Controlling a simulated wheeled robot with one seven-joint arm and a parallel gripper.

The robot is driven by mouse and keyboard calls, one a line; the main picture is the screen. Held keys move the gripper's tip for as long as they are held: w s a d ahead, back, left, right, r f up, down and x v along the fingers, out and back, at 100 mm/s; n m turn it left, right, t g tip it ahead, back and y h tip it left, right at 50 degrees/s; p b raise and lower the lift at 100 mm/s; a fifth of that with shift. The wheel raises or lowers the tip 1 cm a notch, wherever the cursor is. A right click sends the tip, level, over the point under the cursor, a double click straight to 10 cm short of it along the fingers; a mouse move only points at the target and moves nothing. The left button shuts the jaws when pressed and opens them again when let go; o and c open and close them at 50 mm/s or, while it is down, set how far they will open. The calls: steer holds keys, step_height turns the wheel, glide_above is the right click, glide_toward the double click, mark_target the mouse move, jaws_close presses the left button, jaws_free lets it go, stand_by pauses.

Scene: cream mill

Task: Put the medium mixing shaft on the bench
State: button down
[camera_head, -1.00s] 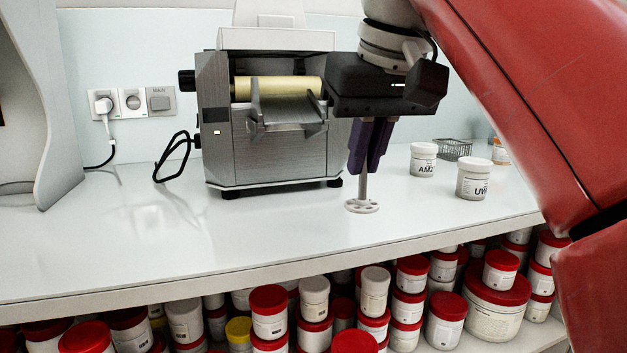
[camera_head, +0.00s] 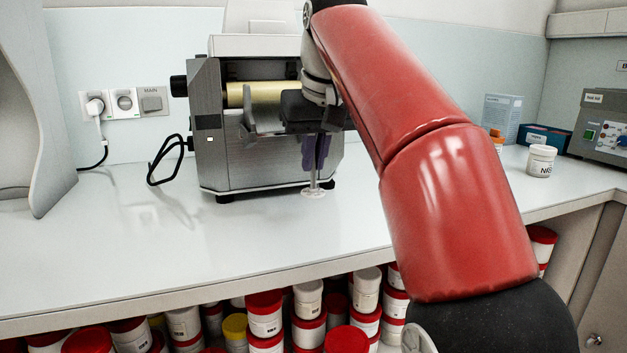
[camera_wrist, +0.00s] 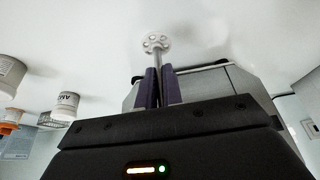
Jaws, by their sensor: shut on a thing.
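The medium mixing shaft is a thin grey rod with a round, holed disc at its lower end; its disc (camera_head: 313,192) shows in the head view, just in front of the mill's right foot. My gripper (camera_head: 316,160) has purple fingers shut on the rod, which hangs upright with the disc down. The wrist view also shows the shaft (camera_wrist: 156,44) between my fingers (camera_wrist: 158,85). The disc is at or very near the white bench top (camera_head: 250,235); I cannot tell whether it touches. The upper end of the rod is hidden by the fingers and the gripper body.
The grey roller mill (camera_head: 240,160) stands close behind my gripper. White jars (camera_wrist: 66,105) stand to one side in the wrist view. Another jar (camera_head: 541,160) and a control box (camera_head: 603,125) are at the right. The bench left and front of the shaft is clear.

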mark_target(314, 179)
steer(key=shift+s+f+b, duration=0.1)
steer(key=shift+f+b, duration=0.3)
steer(key=shift+f, duration=1.6)
steer(key=shift+w+f, duration=0.25)
steer(key=shift+f, duration=0.1)
steer(key=shift+f, duration=0.1)
steer(key=shift+f, duration=0.15)
steer(key=c, duration=1.5)
jaws_free()
steer(key=shift+c, duration=0.2)
